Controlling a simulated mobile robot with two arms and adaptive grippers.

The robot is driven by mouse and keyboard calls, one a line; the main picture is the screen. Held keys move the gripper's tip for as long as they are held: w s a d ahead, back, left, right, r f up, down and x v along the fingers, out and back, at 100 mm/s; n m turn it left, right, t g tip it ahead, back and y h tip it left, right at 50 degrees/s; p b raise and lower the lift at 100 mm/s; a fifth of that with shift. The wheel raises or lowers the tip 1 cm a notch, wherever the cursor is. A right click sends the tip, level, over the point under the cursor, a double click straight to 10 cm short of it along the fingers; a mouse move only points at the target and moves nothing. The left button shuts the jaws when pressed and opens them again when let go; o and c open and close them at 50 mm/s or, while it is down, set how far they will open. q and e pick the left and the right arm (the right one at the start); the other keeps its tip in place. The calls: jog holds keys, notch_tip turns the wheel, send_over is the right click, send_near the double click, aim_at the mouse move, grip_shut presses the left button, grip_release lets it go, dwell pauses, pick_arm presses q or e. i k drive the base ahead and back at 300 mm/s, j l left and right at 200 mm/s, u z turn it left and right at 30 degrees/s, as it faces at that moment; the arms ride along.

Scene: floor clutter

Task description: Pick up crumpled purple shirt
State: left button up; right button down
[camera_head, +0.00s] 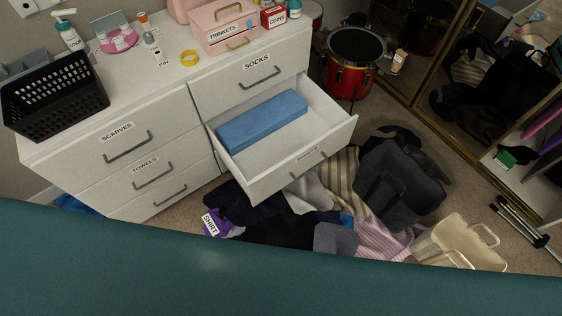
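The crumpled purple shirt (216,224) lies on the floor at the left end of the clothes pile, in front of the white dresser. A white label reading SHIRT (210,224) is on it. Dark clothing lies against its right side. Its lower part may be hidden by the teal surface along the bottom of the view. Neither of my grippers shows.
The dresser's open drawer (335,125) juts out over the pile and holds a blue folded thing (262,120). Dark, grey and striped clothes (335,238), a dark bag (400,185) and a cream basket (462,243) crowd the floor. A red drum (352,75) stands behind.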

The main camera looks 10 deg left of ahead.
aim_at(216, 226)
jog(key=k+j+u, duration=0.15)
jog(key=k+u, duration=0.15)
jog(key=u, duration=0.2)
jog(key=k+j+u, duration=0.2)
jog(key=u, duration=0.25)
jog(key=k+j, duration=0.05)
jog(key=k, duration=0.05)
